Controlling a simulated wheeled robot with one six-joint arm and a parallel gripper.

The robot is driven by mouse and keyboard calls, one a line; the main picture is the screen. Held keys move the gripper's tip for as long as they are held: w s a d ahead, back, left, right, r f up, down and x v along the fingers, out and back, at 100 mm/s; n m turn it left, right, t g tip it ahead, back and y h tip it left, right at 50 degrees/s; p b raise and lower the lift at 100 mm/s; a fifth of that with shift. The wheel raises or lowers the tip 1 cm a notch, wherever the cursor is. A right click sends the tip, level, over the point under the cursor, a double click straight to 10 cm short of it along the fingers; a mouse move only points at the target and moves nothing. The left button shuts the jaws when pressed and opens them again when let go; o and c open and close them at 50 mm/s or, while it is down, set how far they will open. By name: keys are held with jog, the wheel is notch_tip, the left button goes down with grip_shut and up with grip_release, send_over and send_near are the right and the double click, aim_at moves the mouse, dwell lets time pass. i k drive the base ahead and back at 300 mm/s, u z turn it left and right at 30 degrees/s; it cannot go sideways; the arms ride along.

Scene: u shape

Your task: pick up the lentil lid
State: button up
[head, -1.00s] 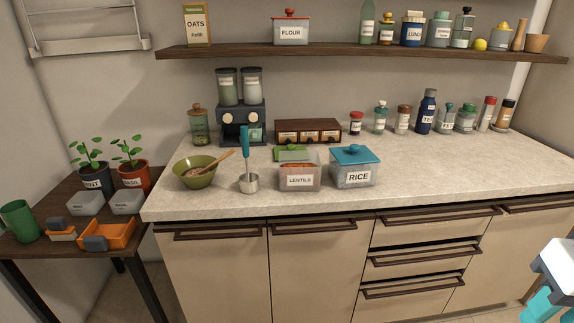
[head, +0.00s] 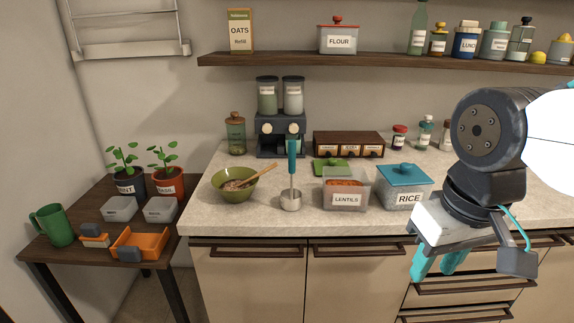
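The lentil lid (head: 331,167) is a flat green lid with a small raised handle. It lies on the counter just behind the clear lentils container (head: 346,199), which partly hides it. The container is open and shows orange lentils inside. My gripper (head: 432,275) has teal fingers pointing down, apart and empty. It is in front of the counter's drawers in the head view, below and to the right of the lid, well apart from it.
A rice container (head: 403,171) with a teal lid stands right of the lentils. A steel measuring cup (head: 291,201) with an upright teal-handled utensil and a green bowl (head: 236,194) with a spoon stand left. A spice drawer box (head: 348,138) is behind the lid.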

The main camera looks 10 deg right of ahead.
aim_at(318, 164)
jog(key=u, duration=0.2)
jog(key=i, duration=1)
jog(key=z, duration=0.15)
